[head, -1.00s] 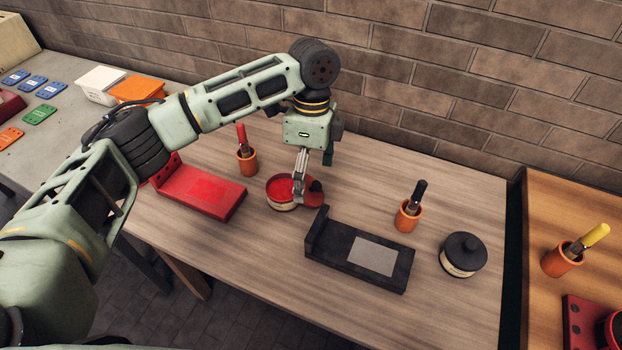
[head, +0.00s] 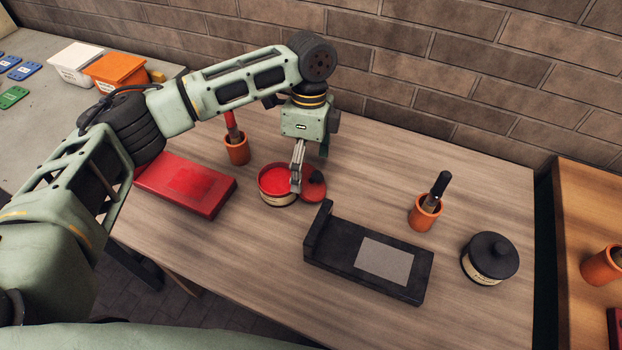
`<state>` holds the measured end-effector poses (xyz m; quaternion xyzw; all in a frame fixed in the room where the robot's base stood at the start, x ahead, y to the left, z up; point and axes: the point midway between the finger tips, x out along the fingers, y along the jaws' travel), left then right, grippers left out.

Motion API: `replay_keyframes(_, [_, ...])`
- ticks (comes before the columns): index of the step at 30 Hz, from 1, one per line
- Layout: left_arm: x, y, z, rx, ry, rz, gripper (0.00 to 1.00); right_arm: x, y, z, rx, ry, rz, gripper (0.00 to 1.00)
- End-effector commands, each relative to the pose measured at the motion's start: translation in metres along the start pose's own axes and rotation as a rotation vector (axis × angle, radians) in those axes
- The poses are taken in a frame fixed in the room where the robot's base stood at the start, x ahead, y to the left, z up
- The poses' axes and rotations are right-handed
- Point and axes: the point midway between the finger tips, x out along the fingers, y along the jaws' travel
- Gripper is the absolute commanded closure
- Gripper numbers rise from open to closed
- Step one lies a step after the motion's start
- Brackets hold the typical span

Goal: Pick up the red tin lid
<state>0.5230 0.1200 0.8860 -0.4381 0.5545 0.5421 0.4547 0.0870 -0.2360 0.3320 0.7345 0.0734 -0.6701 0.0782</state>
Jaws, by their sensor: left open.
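The red tin lid (head: 314,187), round with a small knob, lies beside the right side of an open tin (head: 277,198) with red contents and a pale label. My left gripper (head: 296,188) points down between the tin and the lid, its fingers in front of the lid's left edge. It is open, and I see nothing held in it. I cannot tell whether the fingers touch the lid or the tin. My right gripper is out of view.
A black block with a grey plate (head: 330,250) lies just in front of the lid. A red block (head: 185,185) lies left, near a pot with a red-handled tool (head: 237,150). Another tool pot (head: 424,214) and a closed black-lidded tin (head: 490,258) stand right.

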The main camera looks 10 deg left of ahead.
Motion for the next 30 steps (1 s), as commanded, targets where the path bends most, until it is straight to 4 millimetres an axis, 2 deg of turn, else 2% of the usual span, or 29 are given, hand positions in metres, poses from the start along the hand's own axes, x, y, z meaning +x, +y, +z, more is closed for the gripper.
replay_keyframes(9, [0.043, -0.002, -0.008, -0.001, 0.000, 0.001, 0.07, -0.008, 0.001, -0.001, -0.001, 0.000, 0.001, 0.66])
replay_keyframes(19, [0.050, -0.003, -0.008, -0.001, 0.001, -0.002, 0.08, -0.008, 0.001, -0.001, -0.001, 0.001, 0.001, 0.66])
replay_keyframes(30, [0.050, -0.003, -0.008, -0.001, 0.001, -0.002, 0.40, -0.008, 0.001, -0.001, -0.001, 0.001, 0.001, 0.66])
